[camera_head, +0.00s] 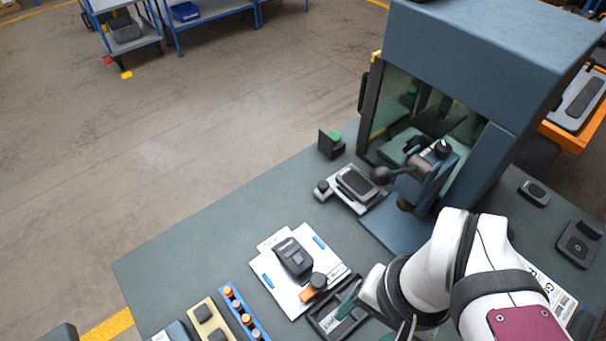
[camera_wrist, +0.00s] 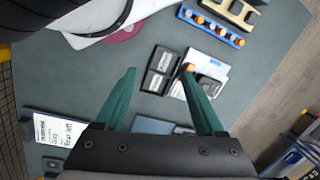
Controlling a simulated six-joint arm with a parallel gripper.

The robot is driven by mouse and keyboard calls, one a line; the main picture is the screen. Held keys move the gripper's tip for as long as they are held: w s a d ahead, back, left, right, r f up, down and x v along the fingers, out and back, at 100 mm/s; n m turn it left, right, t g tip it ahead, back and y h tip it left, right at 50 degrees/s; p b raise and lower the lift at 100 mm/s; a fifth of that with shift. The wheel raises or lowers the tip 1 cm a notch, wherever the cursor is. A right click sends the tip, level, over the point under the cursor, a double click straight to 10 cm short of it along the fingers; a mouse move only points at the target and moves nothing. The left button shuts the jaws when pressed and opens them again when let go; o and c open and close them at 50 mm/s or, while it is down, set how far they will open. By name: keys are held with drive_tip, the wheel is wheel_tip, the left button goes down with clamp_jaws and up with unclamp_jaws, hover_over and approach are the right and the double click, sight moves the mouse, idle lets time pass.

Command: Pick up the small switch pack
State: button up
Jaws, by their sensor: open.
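I cannot tell for certain which item is the small switch pack. A dark tray (camera_wrist: 148,86) with two compartments, each holding a dark block with a pale label, lies beyond my fingertips in the wrist view; it also shows in the head view (camera_head: 322,326), partly hidden by my arm. A black device (camera_head: 293,257) lies on a white board (camera_head: 272,284) beside it, with an orange-and-black knob piece (camera_head: 314,287) near the board's edge. My gripper (camera_wrist: 158,73) is open, with nothing held; its green fingers appear over the tray in the wrist view.
A blue strip with orange knobs (camera_head: 244,315) and a yellow holder with dark blocks (camera_head: 207,320) lie left of the board. A blue-grey cabinet (camera_head: 470,45) with an open front stands behind, a grey fixture (camera_head: 354,186) before it. The bench's left part is bare.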

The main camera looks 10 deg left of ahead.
drive_tip(key=o, duration=0.5)
drive_tip(key=shift+c, duration=0.2)
drive_tip(key=n+h, duration=0.2)
drive_tip(key=n, duration=1.2)
hover_over(294, 255)
wheel_tip(294, 255, down, 3)
drive_tip(key=shift+n, duration=0.3)
wheel_tip(294, 255, down, 16)
drive_tip(key=shift+f, duration=0.25)
